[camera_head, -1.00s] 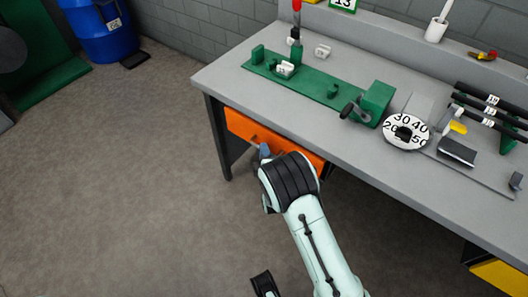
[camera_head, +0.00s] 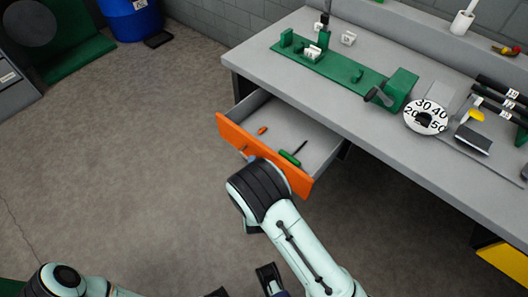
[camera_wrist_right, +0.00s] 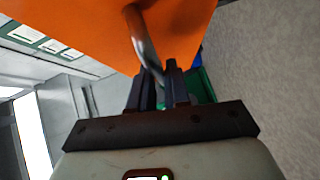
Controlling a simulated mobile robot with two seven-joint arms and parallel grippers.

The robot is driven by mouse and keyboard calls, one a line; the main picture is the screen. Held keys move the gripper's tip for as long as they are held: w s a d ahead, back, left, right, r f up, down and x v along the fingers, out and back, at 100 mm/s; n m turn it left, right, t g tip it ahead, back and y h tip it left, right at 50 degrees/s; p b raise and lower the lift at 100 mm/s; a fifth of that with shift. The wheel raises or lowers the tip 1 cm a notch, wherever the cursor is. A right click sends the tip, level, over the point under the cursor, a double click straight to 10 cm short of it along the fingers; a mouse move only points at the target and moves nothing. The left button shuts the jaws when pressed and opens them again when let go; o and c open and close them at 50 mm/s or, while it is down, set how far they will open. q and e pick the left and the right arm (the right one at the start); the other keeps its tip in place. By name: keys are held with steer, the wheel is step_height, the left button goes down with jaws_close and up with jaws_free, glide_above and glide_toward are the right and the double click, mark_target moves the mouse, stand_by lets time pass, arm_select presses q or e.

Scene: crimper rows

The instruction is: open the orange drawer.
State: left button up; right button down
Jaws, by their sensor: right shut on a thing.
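The orange drawer (camera_head: 285,182) stands pulled out from under the grey workbench, and its grey inside shows. In it lie a small orange item (camera_head: 262,130) and a green-handled tool (camera_head: 290,158). My right gripper (camera_wrist_right: 160,78) is shut on the drawer's metal handle (camera_wrist_right: 144,42), in front of the orange face. In the head view my right wrist hides much of the grip. My left arm (camera_head: 62,280) is at the bottom left; dark parts, perhaps of its gripper (camera_head: 268,276), show at the bottom edge, and their opening is unclear.
The workbench (camera_head: 350,120) carries a green fixture (camera_head: 335,72), a numbered dial (camera_head: 426,117) and several dark bars. A yellow drawer front (camera_head: 505,262) is at the lower right. A blue barrel (camera_head: 132,18) stands at the back left. The floor left of the drawer is clear.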

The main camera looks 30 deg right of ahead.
steer(key=shift+s+a, duration=0.3)
steer(key=shift+a, duration=0.45)
steer(key=shift+s+a, duration=0.35)
steer(key=shift+a, duration=0.45)
steer(key=shift+s+a, duration=0.3)
steer(key=shift+a, duration=0.45)
steer(key=c, duration=1.2)
jaws_free()
steer(key=shift+o, duration=0.2)
steer(key=p+v, duration=0.1)
steer(key=v, duration=1.2)
steer(key=shift+s, duration=0.2)
steer(key=shift+f, duration=0.1)
